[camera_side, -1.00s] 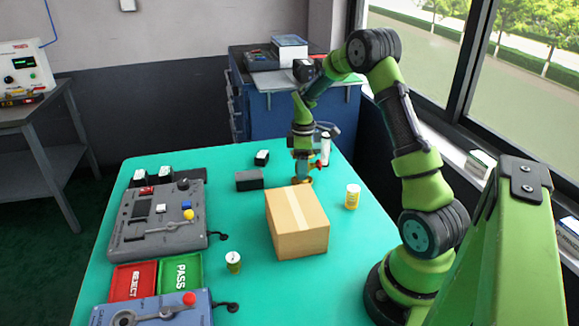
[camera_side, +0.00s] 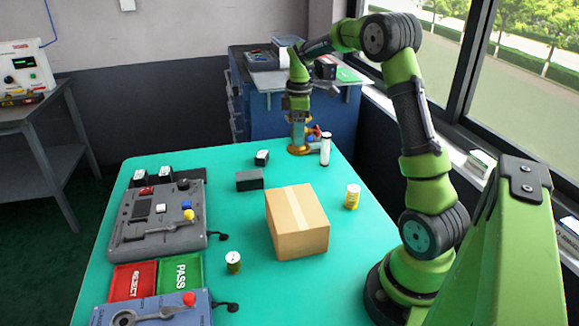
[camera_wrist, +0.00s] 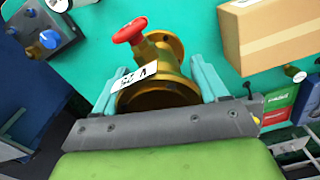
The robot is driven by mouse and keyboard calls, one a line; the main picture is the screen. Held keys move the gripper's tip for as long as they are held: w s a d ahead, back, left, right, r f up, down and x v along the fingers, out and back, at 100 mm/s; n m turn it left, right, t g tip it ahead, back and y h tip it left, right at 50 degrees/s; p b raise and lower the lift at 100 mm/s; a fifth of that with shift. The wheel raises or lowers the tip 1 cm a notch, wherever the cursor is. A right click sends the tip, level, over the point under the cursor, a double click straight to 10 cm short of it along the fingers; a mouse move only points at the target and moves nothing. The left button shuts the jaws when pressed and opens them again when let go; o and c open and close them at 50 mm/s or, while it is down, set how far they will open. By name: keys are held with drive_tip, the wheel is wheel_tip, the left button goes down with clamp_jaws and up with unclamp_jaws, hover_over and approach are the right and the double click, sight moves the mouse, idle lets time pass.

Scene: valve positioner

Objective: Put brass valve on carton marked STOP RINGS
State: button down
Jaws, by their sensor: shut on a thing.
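The brass valve (camera_side: 298,141) has a red handwheel and a white tag. It is at the far edge of the green table, and its lower flange appears at or just above the table top. My gripper (camera_side: 298,112) is above it, pointing down. In the wrist view my gripper (camera_wrist: 165,95) has its two pale teal fingers on either side of the brass valve (camera_wrist: 165,75), shut on it. The closed cardboard carton (camera_side: 297,222) stands nearer, in the middle of the table. No marking is readable on it; it also shows in the wrist view (camera_wrist: 270,35).
A white bottle (camera_side: 325,148) stands close right of the valve. Small dark boxes (camera_side: 250,180) lie to the left. A grey control box (camera_side: 160,220) and REJECT and PASS trays (camera_side: 181,272) fill the left.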

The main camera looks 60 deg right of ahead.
drive_tip(key=s+a+r+n, duration=0.1)
drive_tip(key=s+a+r, duration=0.35)
drive_tip(key=a, duration=0.25)
drive_tip(key=s+a+r, duration=0.4)
drive_tip(key=a+r, duration=0.1)
drive_tip(key=a, duration=0.2)
drive_tip(key=s+a+f+m, duration=0.1)
drive_tip(key=s+a+f, duration=0.25)
drive_tip(key=s, duration=0.45)
drive_tip(key=s+a+f+m, duration=0.1)
drive_tip(key=s+a+f, duration=0.2)
drive_tip(key=s+a, duration=0.35)
hover_over(290, 207)
wheel_tip(290, 207, down, 2)
drive_tip(key=f, duration=0.1)
drive_tip(key=shift+w+d+f, duration=0.1)
drive_tip(key=shift+f, duration=1.05)
drive_tip(key=shift+f, duration=0.15)
drive_tip(key=shift+c, duration=0.2)
unclamp_jaws()
drive_tip(key=shift+f, duration=0.1)
